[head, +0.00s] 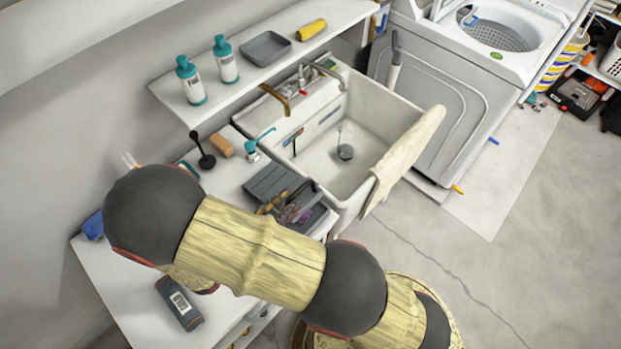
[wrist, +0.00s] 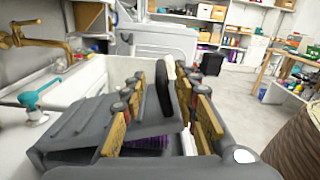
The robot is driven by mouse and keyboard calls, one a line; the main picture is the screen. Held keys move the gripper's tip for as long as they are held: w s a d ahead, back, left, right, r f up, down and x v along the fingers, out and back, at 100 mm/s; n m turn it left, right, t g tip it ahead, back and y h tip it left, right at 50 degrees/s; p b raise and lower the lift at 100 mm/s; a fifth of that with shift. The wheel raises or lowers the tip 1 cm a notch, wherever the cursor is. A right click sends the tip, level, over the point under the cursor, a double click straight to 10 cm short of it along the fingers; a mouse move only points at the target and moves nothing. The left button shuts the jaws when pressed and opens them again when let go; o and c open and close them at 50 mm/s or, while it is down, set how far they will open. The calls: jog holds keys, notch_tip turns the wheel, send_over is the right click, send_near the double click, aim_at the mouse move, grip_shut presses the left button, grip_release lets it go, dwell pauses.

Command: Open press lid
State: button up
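A dark grey box-like item with a flat panel (head: 272,182) sits on the white counter left of the sink. It looks like the press, but I cannot be sure. In the wrist view its grey panel (wrist: 85,122) is tilted at the left, and something purple shows low inside. My gripper (wrist: 165,105) is over this item, its yellow fingers apart on either side. A black rounded upright piece (wrist: 162,88) stands between the fingers; I cannot tell whether they touch it. In the head view the gripper is small and partly mixed with the item's dark parts.
The white sink (head: 335,155) has a towel (head: 405,155) over its front edge. A teal pump bottle (head: 252,150), a black plunger-like tool (head: 205,155) and a brass faucet (wrist: 40,35) stand close by. A shelf with two bottles (head: 190,80) is above. A dark labelled device (head: 180,303) lies on the near counter.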

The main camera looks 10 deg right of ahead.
aim_at(307, 184)
jog(key=b+x, duration=0.1)
jog(key=x, duration=0.6)
jog(key=shift+w+d+b, duration=0.1)
jog(key=shift+d+b, duration=0.1)
jog(key=shift+b, duration=0.1)
jog(key=shift+c, duration=0.2)
jog(key=c, duration=0.7)
grip_shut()
